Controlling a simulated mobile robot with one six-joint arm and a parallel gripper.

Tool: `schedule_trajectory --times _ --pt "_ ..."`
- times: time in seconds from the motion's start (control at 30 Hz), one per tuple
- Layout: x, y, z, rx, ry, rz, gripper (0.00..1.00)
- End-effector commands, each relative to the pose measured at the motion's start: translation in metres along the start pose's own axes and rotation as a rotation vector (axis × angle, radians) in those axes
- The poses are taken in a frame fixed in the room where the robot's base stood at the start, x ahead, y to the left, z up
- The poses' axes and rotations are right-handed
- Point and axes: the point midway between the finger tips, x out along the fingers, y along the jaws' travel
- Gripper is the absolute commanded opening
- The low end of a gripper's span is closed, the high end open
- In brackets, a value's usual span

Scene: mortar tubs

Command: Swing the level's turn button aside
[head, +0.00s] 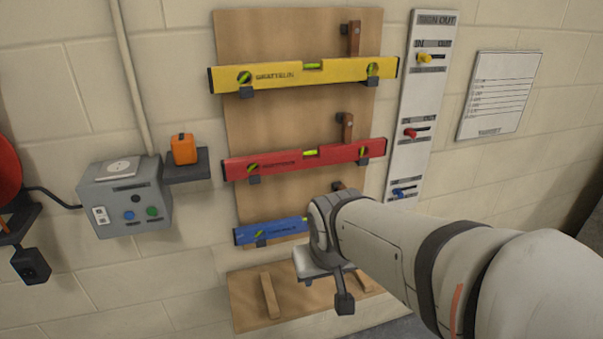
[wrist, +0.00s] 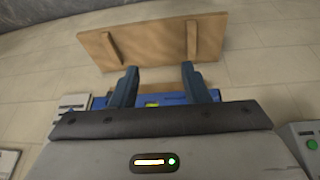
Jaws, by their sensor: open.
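A wooden board (head: 300,118) on the wall carries a yellow level (head: 290,75), a red level (head: 300,159) and a blue level (head: 270,231), one above another. Brown turn buttons stand roughly upright at the right above the yellow level (head: 354,38) and the red level (head: 347,127). A third button (head: 338,186) shows only its top above my arm. My arm hides the blue level's right part. In the wrist view my gripper (wrist: 155,70) is open, its dark blue fingers apart in front of the blue level (wrist: 175,98). Contact cannot be told.
A sign-out panel (head: 412,105) with yellow, red and blue tags is right of the board. A grey control box (head: 125,195) and an orange case (head: 184,149) on a shelf are left. A lower board with two wooden strips (head: 269,296) is below.

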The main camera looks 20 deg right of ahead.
Motion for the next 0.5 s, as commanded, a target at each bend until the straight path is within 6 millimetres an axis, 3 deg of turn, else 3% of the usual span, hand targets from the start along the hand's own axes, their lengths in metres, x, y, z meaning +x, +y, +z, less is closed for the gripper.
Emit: schedule_trajectory --times 0.03,0.2,0.33,0.4,0.5 --pt "0.017 0.011 -0.016 0.013 0.049 0.024 0.42" --pt "0.064 0.054 -0.081 0.027 0.289 0.095 0.42" --pt "0.095 0.080 -0.122 -0.011 0.464 0.095 0.42" --pt "0.107 0.104 -0.141 0.014 0.579 0.137 0.42" --pt "0.126 0.120 -0.161 0.001 0.722 0.108 0.42"
